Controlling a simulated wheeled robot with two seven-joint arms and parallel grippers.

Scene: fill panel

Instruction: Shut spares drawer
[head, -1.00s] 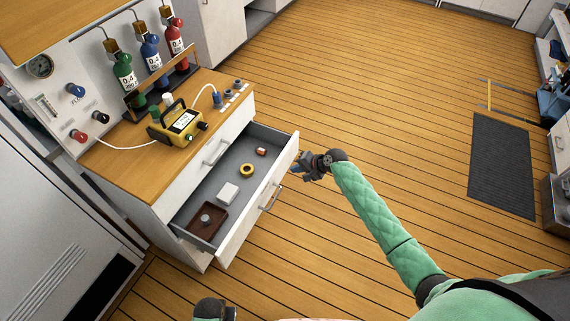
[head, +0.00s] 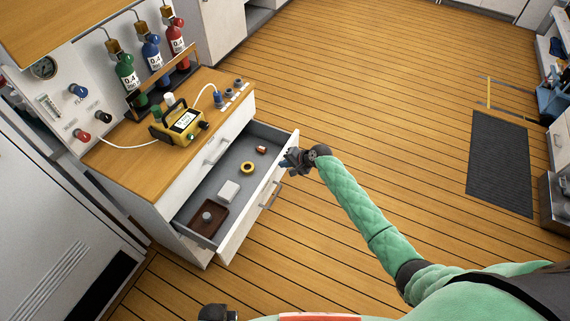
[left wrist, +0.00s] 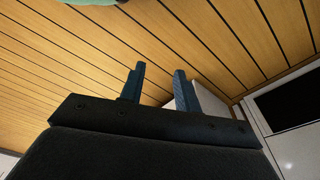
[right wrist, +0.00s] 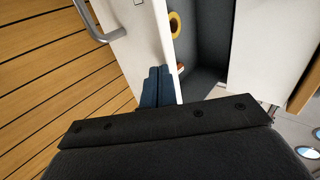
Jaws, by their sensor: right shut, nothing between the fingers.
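The spares drawer (head: 250,213) is pulled well out of the white cabinet under the wooden counter. Its grey inside holds a brown tray (head: 222,222), a white box (head: 229,191), a yellow ring (head: 247,168) and a small reddish item (head: 261,150). Its bar handle (head: 271,194) is on the front panel; the handle also shows in the right wrist view (right wrist: 100,28). My right gripper (head: 286,162) is shut and empty at the far end of the drawer front; its fingertips (right wrist: 158,72) overlap the panel's edge, contact unclear. My left gripper (left wrist: 158,82) is open and empty, low over the floor.
A closed drawer with a handle (head: 216,152) sits above the open one. The counter (head: 130,165) carries a yellow meter (head: 181,123) and a rack of green, blue and red bottles (head: 151,52). The wooden floor (head: 380,120) right of the drawer is clear.

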